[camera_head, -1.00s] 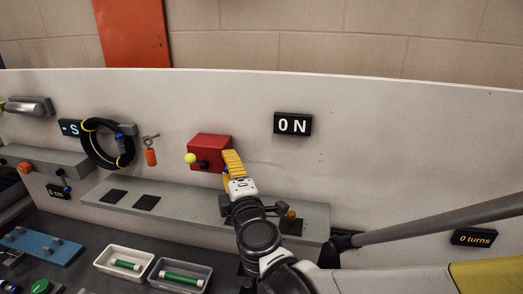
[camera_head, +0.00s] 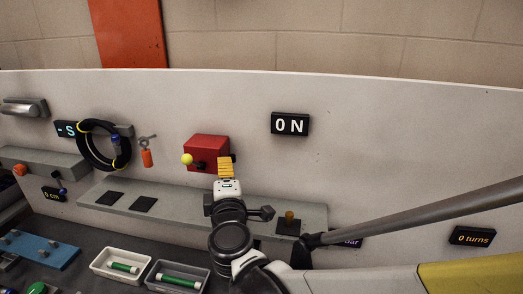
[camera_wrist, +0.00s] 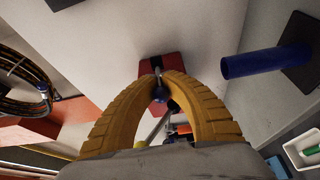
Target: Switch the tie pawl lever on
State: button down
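A red box (camera_head: 206,149) is mounted on the white panel, with a lever ending in a yellow-green ball knob (camera_head: 187,159) that points left. A black display (camera_head: 290,124) to the right of the box reads ON. My gripper (camera_head: 226,160) is at the right lower side of the red box, apart from the ball knob. In the wrist view its yellow fingers bow outward and their tips (camera_wrist: 161,79) almost meet in front of the red box (camera_wrist: 161,66). A small dark round part shows between the fingers; I cannot tell what it belongs to.
A grey ledge (camera_head: 180,207) runs below the red box. A coiled black hose (camera_head: 100,146) and an orange-handled tag (camera_head: 147,157) hang to the left. Two trays with green cylinders (camera_head: 122,268) stand below. The panel right of the display is clear.

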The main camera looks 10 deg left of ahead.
jog(key=c, duration=1.4)
grip_release()
jog(key=shift+s, duration=0.1)
jog(key=v, duration=1.2)
